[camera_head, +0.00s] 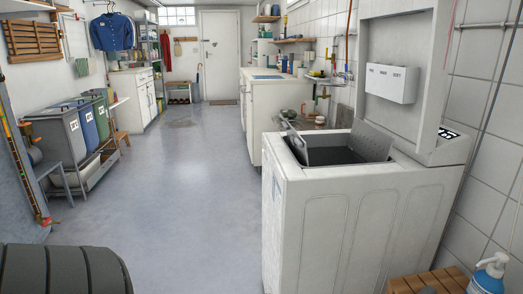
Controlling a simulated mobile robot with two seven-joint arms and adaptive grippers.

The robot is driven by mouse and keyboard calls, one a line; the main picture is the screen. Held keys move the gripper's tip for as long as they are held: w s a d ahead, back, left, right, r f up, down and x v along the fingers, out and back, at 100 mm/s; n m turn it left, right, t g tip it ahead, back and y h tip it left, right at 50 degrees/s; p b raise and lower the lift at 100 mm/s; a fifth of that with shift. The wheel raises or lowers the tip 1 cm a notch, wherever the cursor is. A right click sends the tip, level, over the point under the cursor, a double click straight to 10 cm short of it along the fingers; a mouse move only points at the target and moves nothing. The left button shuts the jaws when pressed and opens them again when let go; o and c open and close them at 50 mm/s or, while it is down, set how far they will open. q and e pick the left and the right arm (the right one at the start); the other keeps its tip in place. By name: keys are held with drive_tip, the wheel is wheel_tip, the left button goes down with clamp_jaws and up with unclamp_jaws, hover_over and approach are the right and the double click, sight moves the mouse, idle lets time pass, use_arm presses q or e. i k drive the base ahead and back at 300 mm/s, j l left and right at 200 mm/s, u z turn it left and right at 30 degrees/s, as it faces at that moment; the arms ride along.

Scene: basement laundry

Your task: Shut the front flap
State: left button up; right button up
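A white top-loading washing machine (350,228) stands at the right, with its large lid (432,50) raised upright at the back. In its top opening the dark drum mouth (338,156) shows. Two grey metal flaps stand open there: one at the left edge (296,143), tilted and seen nearly edge-on, and one at the right (366,141), leaning outward. I cannot tell for sure which is the front flap. Neither of my grippers is in view, and nothing touches the flaps. The drum's inside is mostly hidden.
Bins (62,135) line the left. The floor (195,200) between is clear.

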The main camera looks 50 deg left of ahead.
sight(300, 151)
drive_tip(key=i+u, duration=0.1)
drive_tip(key=u, duration=0.35)
drive_tip(key=i+j+u, duration=0.1)
drive_tip(key=u, duration=0.4)
drive_tip(key=i+u, duration=0.2)
drive_tip(key=u, duration=0.25)
